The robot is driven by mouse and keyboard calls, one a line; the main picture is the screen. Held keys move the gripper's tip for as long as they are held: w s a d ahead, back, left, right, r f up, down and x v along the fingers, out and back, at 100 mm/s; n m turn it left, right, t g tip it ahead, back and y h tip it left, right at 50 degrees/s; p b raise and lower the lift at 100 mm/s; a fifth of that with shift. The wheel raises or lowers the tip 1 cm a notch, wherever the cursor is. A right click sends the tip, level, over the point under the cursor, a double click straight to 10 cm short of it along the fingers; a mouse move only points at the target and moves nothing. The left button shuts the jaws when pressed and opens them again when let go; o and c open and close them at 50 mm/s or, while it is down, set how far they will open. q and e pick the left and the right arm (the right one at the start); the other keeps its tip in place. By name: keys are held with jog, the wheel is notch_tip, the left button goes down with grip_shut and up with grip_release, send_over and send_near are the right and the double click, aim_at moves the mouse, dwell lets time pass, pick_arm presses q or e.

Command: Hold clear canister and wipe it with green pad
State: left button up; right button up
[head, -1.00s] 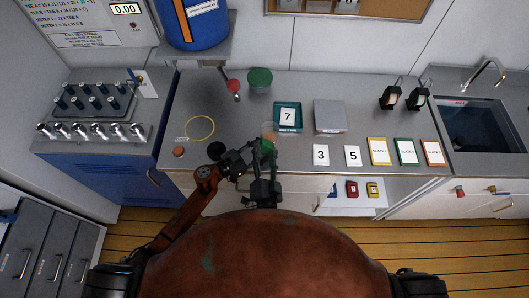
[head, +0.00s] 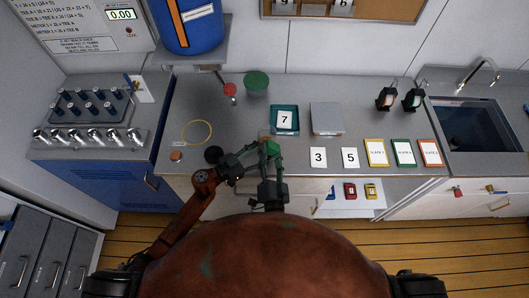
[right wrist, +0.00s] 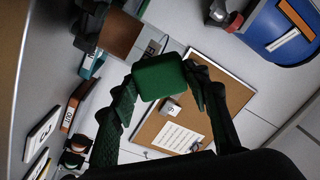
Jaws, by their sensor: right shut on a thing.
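The green pad (right wrist: 158,77) is between the fingers of my right gripper (right wrist: 160,92) in the right wrist view. In the head view, my right gripper (head: 270,152) is shut on this pad, above the counter's front edge. My left gripper (head: 246,158) is just left of it, close to the pad. Whether its jaws are open or shut does not show. I cannot make out the clear canister for sure in the head view. A brownish square shape (right wrist: 122,33) beside dark gripper-like parts shows in the right wrist view; I cannot tell what it is.
On the counter (head: 255,115) behind the grippers stand a teal tray (head: 276,126) with card 7 and a grey box (head: 327,119). Cards 3 (head: 318,158) and 5 (head: 350,158) lie to the right. A yellow ring (head: 197,121) and a black disc (head: 214,154) lie left.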

jog(key=shift+d, duration=0.4)
jog(key=shift+w, duration=0.1)
jog(key=shift+a, duration=0.15)
jog(key=a, duration=0.3)
jog(key=shift+w+a, duration=0.15)
jog(key=shift+a, duration=0.1)
jog(key=s, duration=0.6)
jog(key=shift+r, duration=0.1)
jog(key=shift+s, duration=1.5)
